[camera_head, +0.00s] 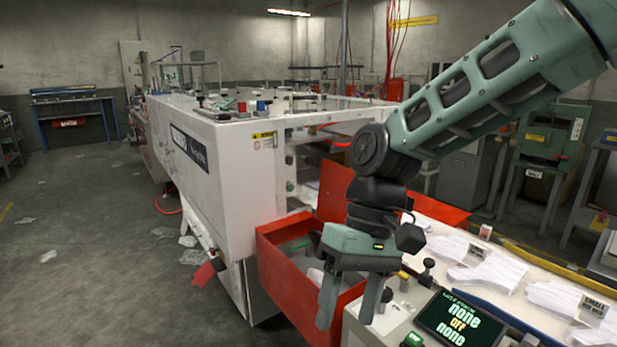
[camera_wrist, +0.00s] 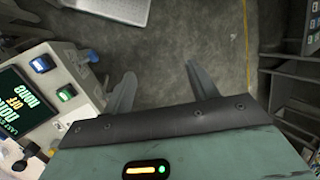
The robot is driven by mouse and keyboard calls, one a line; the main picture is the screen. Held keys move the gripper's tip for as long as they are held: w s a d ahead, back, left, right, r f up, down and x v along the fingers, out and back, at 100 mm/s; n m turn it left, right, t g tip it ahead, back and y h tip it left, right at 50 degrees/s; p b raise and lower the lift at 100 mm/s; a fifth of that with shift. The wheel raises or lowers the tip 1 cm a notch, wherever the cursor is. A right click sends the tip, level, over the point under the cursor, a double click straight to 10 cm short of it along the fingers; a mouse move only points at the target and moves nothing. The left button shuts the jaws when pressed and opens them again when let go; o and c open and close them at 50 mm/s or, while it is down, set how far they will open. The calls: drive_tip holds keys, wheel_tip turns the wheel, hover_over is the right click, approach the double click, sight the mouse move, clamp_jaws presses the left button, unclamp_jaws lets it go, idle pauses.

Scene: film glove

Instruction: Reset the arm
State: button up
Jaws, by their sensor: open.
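My green arm reaches in from the upper right in the head view, and my gripper (camera_head: 348,305) hangs from it with its fingers pointing down. The fingers are apart with nothing between them. In the head view the gripper is in front of the red bin and left of the control panel. In the wrist view my gripper (camera_wrist: 162,85) shows two spread grey fingers over bare floor, with the control panel (camera_wrist: 45,90) to their left.
A large white machine (camera_head: 225,150) stands at the centre left. A red bin (camera_head: 290,280) sits at its near end. A white conveyor table with gloves (camera_head: 490,272) and a screen panel (camera_head: 462,322) lie at the right. The grey floor (camera_head: 90,220) at left is mostly clear, with some scraps.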

drive_tip(key=s+d+n+t+h+p, duration=0.1)
drive_tip(key=s+d+t, duration=0.3)
drive_tip(key=s+d, duration=0.5)
drive_tip(key=shift+s+f+n+h+p, duration=0.15)
drive_tip(key=shift+s+n+h+p, duration=0.45)
drive_tip(key=shift+s, duration=1.35)
